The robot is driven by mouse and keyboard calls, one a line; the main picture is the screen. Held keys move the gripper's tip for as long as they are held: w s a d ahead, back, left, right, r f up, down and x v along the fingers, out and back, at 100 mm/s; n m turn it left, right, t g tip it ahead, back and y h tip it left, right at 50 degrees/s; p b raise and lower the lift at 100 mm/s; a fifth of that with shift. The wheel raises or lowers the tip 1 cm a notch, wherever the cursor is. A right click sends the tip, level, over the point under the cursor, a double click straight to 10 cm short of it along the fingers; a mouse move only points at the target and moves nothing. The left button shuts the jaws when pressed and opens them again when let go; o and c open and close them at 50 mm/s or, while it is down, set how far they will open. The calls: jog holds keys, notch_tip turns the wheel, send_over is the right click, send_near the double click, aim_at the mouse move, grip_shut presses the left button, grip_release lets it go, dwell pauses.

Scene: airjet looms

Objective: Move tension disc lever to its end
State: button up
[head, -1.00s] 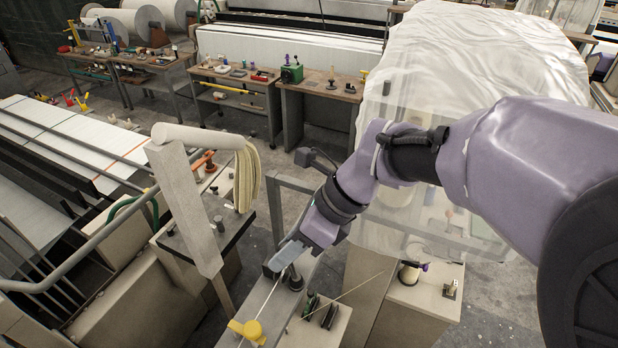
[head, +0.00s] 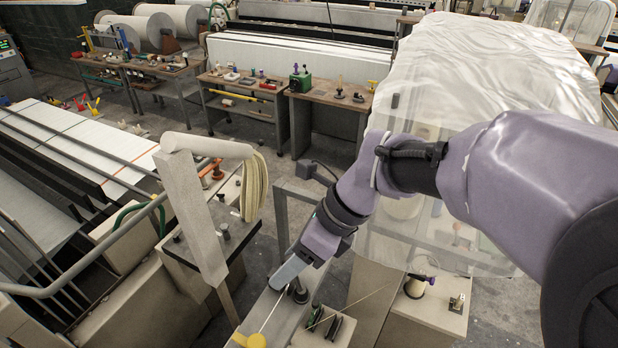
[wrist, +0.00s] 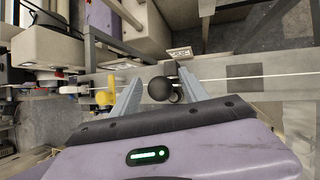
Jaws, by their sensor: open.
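A dark round knob (wrist: 162,89), which looks like the end of the tension disc lever, shows in the wrist view. My gripper (wrist: 160,76) is open, with one finger on each side of the knob; I cannot tell whether either finger touches it. In the head view my gripper (head: 282,280) is low over the narrow grey beam, beside a dark knob (head: 300,294). The lever's arm below the knob is mostly hidden. A pale thread (wrist: 230,79) runs along the beam past the knob.
A yellow part (wrist: 105,97) sits on the beam left of the gripper in the wrist view. Dark clips (head: 325,322) stand near the beam. A pale post (head: 195,210) rises to the left. A clear cover (head: 420,240) stands behind my arm.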

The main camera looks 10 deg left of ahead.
jog(key=v, duration=1.7)
jog(key=shift+d+r+b, duration=0.15)
jog(key=shift+r+b, duration=0.05)
jog(key=shift+b, duration=0.1)
jog(key=s+d+f+n+t+h+b, duration=0.1)
jog(key=f+n+b, duration=0.4)
jog(key=f+b, duration=1)
jog(key=s+d+f+n+t+h+b, duration=0.2)
jog(key=s+f+n+b, duration=0.4)
jog(key=f+b, duration=1)
jog(key=s+d+f+n+t+h+b, duration=0.1)
jog(key=s+d+f+n+t+b, duration=0.2)
jog(key=f+b, duration=1.3)
notch_tip(320, 180, down, 11)
jog(key=d+n+t, duration=0.1)
jog(key=d+n, duration=0.1)
jog(key=shift+s+d+n, duration=0.15)
jog(key=shift+s+n, duration=0.15)
jog(key=shift+s, duration=0.1)
